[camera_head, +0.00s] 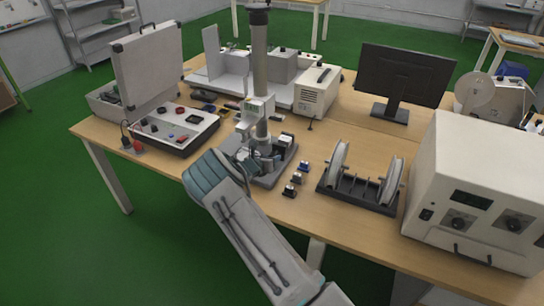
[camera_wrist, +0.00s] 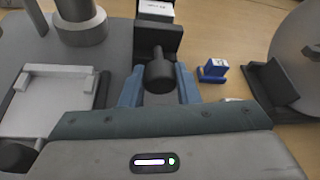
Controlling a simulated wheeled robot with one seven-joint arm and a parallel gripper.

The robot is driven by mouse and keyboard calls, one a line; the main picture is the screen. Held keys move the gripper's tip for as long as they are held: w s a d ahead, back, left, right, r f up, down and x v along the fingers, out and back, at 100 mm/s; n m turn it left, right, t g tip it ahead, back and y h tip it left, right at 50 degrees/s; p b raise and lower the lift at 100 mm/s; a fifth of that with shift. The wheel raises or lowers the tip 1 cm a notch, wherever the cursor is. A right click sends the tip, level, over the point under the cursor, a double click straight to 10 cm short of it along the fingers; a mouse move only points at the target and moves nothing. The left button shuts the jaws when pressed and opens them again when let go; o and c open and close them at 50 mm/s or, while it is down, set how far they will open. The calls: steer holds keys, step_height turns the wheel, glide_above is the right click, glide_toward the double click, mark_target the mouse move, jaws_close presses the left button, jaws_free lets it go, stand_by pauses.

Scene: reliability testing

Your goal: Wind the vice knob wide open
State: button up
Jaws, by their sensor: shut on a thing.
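The vice knob (camera_wrist: 159,72) is a dark round knob on a short shaft in the wrist view. It joins the black vice body (camera_wrist: 158,38), which has a white block at its top. My gripper (camera_wrist: 158,88) has blue fingers on either side of the knob and is shut on it. In the head view my arm reaches up from the bottom to the test stand (camera_head: 261,80), and my gripper (camera_head: 243,157) is at the stand's base. I cannot make out the knob there. How far the vice jaws are apart is not clear.
Small blocks (camera_head: 297,179) lie right of the stand; one blue block (camera_wrist: 213,70) shows close to the fingers in the wrist view. A spool rack (camera_head: 358,193) and a white instrument (camera_head: 476,185) stand further right. An open case (camera_head: 148,70) is at left.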

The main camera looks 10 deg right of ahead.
steer(key=shift+s+d+f+n+g+h, duration=0.1)
steer(key=shift+f+n+g+h, duration=0.15)
steer(key=shift+n+h, duration=0.55)
steer(key=shift+r+n, duration=0.1)
steer(key=shift+n, duration=0.2)
steer(key=o, duration=1)
steer(key=shift+d, duration=0.1)
steer(key=shift+c, duration=0.2)
steer(key=shift+r, duration=0.1)
steer(key=shift+a, duration=0.35)
steer(key=b+v, duration=0.2)
steer(key=v, duration=1.1)
steer(key=shift+s+r, duration=0.2)
steer(key=shift+r, duration=0.05)
